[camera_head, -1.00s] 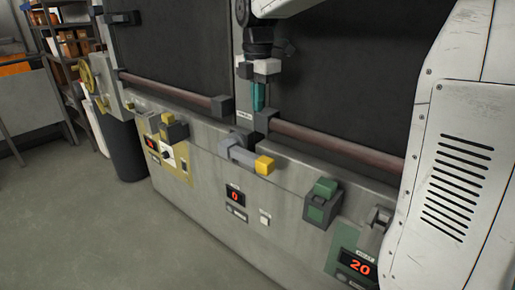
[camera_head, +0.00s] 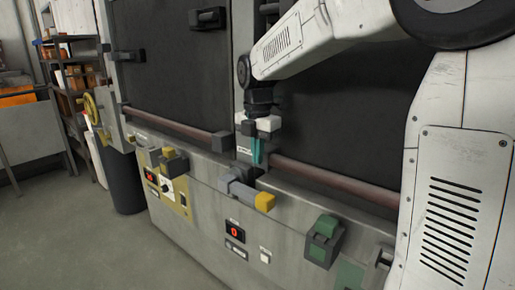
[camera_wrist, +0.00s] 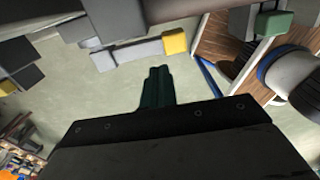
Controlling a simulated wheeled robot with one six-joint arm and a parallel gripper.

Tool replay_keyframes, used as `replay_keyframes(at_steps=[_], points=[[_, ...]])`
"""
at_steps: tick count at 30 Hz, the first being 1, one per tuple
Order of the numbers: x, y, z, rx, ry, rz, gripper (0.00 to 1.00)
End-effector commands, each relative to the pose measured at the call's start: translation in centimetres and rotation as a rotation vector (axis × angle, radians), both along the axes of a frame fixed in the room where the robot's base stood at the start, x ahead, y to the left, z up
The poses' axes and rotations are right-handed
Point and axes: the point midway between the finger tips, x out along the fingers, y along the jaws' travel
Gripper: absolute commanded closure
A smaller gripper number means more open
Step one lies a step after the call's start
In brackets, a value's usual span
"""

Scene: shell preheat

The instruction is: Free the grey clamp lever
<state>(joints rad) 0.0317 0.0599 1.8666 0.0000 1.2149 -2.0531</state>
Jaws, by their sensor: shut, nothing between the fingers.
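The grey clamp lever (camera_head: 240,191) with a yellow end block (camera_head: 265,201) sticks out from the front of the grey machine, near the middle. In the wrist view the grey lever (camera_wrist: 132,50) and its yellow end (camera_wrist: 174,42) lie just beyond my fingertips. My gripper (camera_head: 257,153) has teal fingers, shut and empty. It points down, above and slightly behind the lever in the head view. In the wrist view the shut fingers (camera_wrist: 157,75) appear apart from the lever.
A reddish bar (camera_head: 335,182) runs along the machine's dark door. A dark bin (camera_head: 120,180) and open floor are at left.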

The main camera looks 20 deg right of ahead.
Motion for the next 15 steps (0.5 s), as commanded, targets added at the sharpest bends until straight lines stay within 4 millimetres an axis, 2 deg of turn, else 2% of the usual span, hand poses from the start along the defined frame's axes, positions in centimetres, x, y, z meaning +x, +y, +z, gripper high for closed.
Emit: replay_keyframes(at_steps=[1,6,12,15], points=[[-0.1,0.0,-1.3,0.001,0.006,0.0,1.0],[-0.1,0.0,-4.9,0.0,0.005,0.0,1.0],[0.0,0.0,-8.0,0.0,0.002,0.0,1.0],[-0.1,0.0,-8.9,0.0,0.002,0.0,1.0]])
